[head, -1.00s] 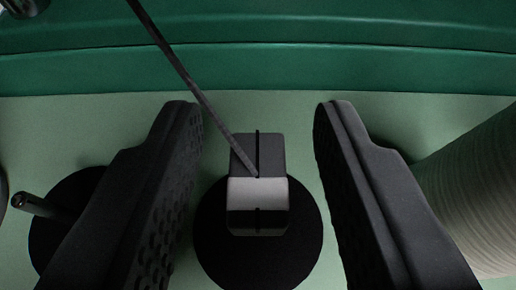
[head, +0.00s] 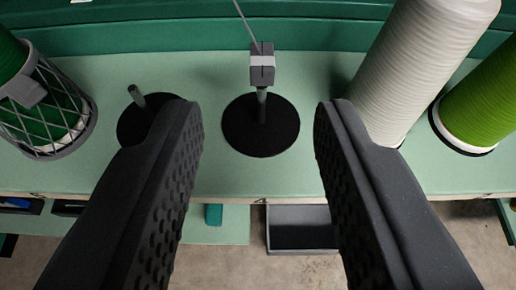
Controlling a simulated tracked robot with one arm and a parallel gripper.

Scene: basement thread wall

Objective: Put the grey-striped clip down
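The grey-striped clip (head: 262,66) is a dark block with a light grey band. It sits at the top of a short post on a round black base (head: 262,138), on the pale green shelf. A thin dark rod or strand (head: 243,20) runs from the clip up out of view. My gripper (head: 258,108) is wide open and empty. Its two black padded fingers stand left and right of the base in the picture, apart from the clip, which is farther up between them.
A second round base with a bare peg (head: 138,97) stands left, close to my left finger. A white spool (head: 415,70) and a green spool (head: 488,95) stand right. A caged green spool (head: 45,105) is far left. A grey bin (head: 300,240) lies below the shelf edge.

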